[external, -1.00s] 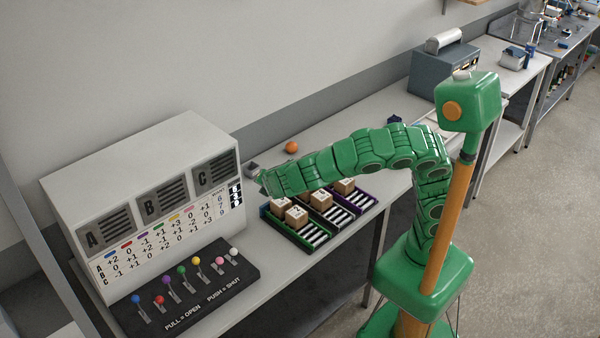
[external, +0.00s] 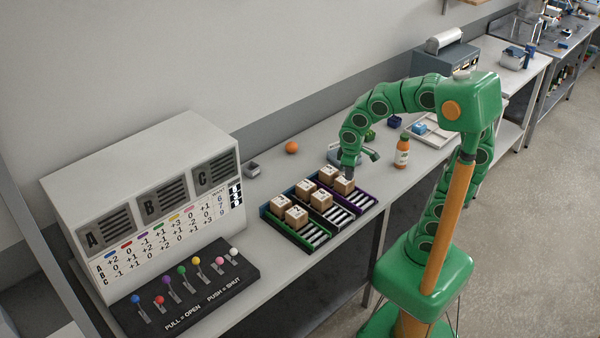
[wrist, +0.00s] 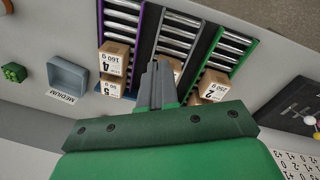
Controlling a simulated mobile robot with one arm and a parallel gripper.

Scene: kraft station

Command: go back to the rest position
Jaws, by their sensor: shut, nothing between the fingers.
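My green arm is folded in above the table in the external view. My gripper (external: 349,172) points down just behind the box at the right end of the racks. In the wrist view its grey fingers (wrist: 158,82) are together and hold nothing. Below it are roller racks (external: 318,218) edged in green, dark and purple, with several small brown boxes (external: 296,216) on them. In the wrist view a box marked 4 (wrist: 114,58) and a box marked 2 (wrist: 213,85) lie to either side of the fingers.
A panel (external: 140,205) with A, B and C displays stands at the left, with a lever board (external: 185,290) before it. A blue-grey bin (wrist: 67,75) shows beside the racks.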

